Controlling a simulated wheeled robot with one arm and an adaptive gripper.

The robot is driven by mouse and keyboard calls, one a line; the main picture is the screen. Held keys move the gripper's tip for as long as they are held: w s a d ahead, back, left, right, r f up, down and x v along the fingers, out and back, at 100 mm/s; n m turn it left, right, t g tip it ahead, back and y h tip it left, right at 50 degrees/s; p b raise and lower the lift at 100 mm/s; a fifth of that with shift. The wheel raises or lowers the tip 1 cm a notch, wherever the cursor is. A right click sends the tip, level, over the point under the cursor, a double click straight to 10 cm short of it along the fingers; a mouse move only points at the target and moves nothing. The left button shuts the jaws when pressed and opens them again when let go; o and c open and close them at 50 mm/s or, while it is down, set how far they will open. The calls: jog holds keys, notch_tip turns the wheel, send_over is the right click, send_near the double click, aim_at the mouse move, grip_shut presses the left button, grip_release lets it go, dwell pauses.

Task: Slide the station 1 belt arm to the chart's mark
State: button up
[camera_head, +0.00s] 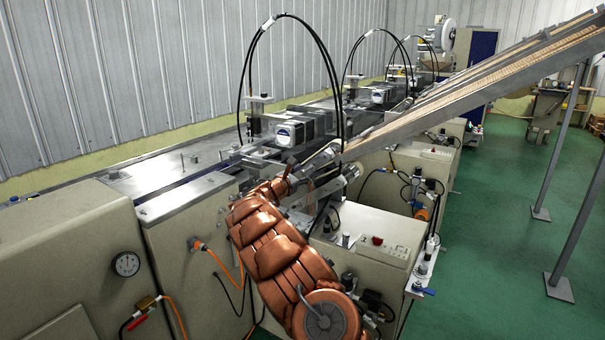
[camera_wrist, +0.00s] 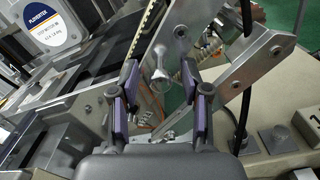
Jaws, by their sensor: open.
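My gripper (camera_wrist: 159,72) is open in the wrist view, its two dark fingers with purple pads standing apart. A small shiny metal knob or bolt end (camera_wrist: 160,72) shows between the fingertips; I cannot tell whether it is touched. Slotted metal plates (camera_wrist: 222,62) lie just beyond and to the right, and may belong to the station 1 belt arm. The belt arm cannot be singled out with certainty. In the head view, my copper-coloured arm reaches to the nearest station, and the gripper is not clear there. I cannot make out the chart or its mark.
A labelled motor (camera_head: 293,133) stands beside the work spot, and shows at upper left in the wrist view (camera_wrist: 58,25). Black hoses (camera_head: 330,75) arch over it. A sloping conveyor (camera_head: 480,85) comes down from the right. A cream control box (camera_head: 370,240) stands below. Green floor (camera_head: 490,240) is open at right.

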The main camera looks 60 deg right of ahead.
grip_shut()
dwell(0.4)
dwell(0.4)
